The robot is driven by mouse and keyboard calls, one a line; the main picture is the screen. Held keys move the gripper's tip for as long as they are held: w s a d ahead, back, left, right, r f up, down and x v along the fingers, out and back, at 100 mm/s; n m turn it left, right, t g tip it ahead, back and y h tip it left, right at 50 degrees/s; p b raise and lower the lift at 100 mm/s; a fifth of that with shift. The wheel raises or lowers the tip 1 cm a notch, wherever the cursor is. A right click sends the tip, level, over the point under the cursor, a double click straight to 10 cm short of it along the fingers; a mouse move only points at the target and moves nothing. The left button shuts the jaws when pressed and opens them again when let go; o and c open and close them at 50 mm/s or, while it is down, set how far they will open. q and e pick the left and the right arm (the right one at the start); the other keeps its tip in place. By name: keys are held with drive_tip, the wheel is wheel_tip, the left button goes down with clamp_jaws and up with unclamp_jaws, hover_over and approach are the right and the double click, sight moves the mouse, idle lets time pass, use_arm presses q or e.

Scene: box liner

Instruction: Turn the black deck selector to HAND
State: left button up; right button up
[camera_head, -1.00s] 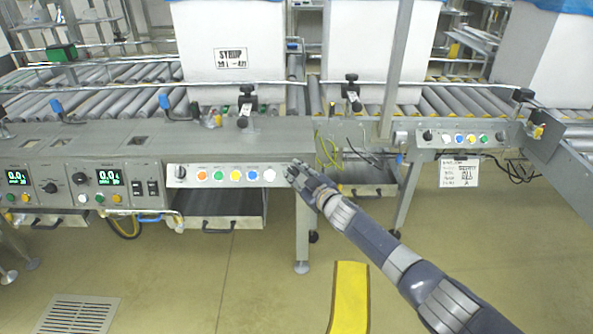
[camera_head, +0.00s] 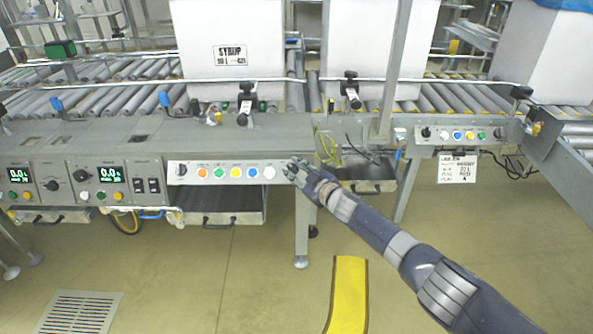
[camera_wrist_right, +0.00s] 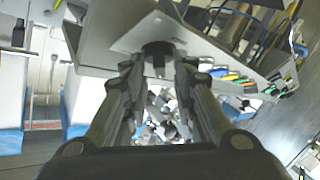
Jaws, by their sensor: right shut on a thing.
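My right gripper (camera_head: 296,168) is at the right end of the button panel (camera_head: 220,182), on the front of the conveyor deck. In the right wrist view, a black knob (camera_wrist_right: 157,50) on a light plate sits between the fingers of my right gripper (camera_wrist_right: 160,75), which are shut on it. The fingers and hand hide this knob in the head view, so its pointing direction and any HAND marking cannot be read. Another dark selector knob (camera_head: 181,169) sits at the panel's left end. My left gripper is not in view.
Several coloured buttons line the panel, with a white button (camera_head: 268,172) close to my fingers. A similar panel (camera_head: 462,136) with a hanging label card (camera_head: 457,169) is farther right. White boxes (camera_head: 228,45) stand on the rollers. A yellow floor strip (camera_head: 348,292) lies below my arm.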

drive_tip(key=shift+r, duration=0.1)
drive_tip(key=o, duration=0.7)
drive_tip(key=shift+s+d, duration=0.5)
drive_tip(key=shift+s, duration=0.05)
drive_tip(key=shift+v, duration=5.2)
drive_tip(key=shift+s+a, duration=0.15)
